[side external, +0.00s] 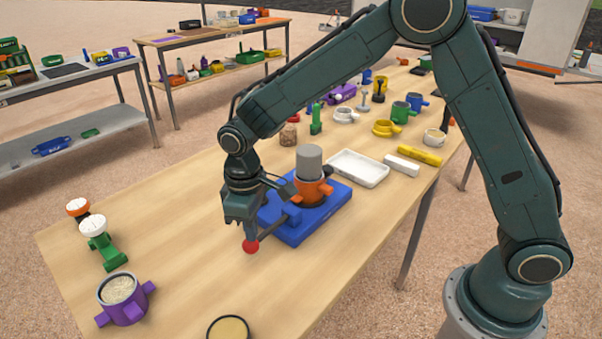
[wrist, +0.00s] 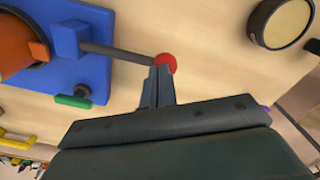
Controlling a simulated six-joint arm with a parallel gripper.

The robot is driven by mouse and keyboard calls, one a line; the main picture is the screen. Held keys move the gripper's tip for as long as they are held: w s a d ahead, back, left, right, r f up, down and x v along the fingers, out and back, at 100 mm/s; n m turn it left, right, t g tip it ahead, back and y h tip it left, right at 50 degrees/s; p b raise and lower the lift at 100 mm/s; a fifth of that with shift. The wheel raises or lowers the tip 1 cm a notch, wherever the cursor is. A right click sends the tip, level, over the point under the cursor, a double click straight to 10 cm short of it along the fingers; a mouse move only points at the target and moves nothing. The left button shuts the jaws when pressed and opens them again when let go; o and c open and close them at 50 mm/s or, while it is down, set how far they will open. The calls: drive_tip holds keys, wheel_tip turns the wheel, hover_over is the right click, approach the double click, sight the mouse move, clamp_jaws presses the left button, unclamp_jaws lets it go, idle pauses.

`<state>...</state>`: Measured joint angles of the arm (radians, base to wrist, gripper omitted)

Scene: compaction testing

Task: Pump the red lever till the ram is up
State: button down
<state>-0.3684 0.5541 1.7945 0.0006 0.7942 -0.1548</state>
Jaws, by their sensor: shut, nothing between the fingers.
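The lever is a dark rod with a red ball knob (side external: 251,246), reaching out from the blue jack base (side external: 322,219) toward the front left. In the wrist view the red knob (wrist: 166,63) shows just beyond my fingertips. The grey ram (side external: 309,160) stands upright in an orange collar (side external: 325,188) on the blue base. My gripper (side external: 249,234) points down over the knob, its fingers together with nothing held. The fingertips (wrist: 160,69) look very close to the knob; I cannot tell whether they touch it.
A purple mould (side external: 121,300) and a green tool with a white top (side external: 102,242) stand at the left. A round tan-topped dish (side external: 229,329) lies at the front edge. A white tray (side external: 358,168) sits behind the jack. Bare table lies left of the jack.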

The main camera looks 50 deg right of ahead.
wheel_tip(320, 180, up, 8)
drive_tip(key=d, duration=0.1)
drive_tip(key=shift+r, duration=0.25)
idle(0.4)
drive_tip(key=s+d+r+m+t, duration=0.3)
drive_tip(key=s+d+r, duration=0.7)
drive_tip(key=s+r, duration=0.1)
drive_tip(key=s+d+m+t, duration=0.1)
drive_tip(key=s+d, duration=0.1)
drive_tip(key=s, duration=0.5)
drive_tip(key=s+d+m+t, duration=0.1)
drive_tip(key=s+d+m, duration=0.1)
drive_tip(key=s, duration=0.5)
drive_tip(key=shift+d+f+t, duration=0.3)
drive_tip(key=shift+d+f, duration=0.1)
drive_tip(key=shift+d, duration=0.4)
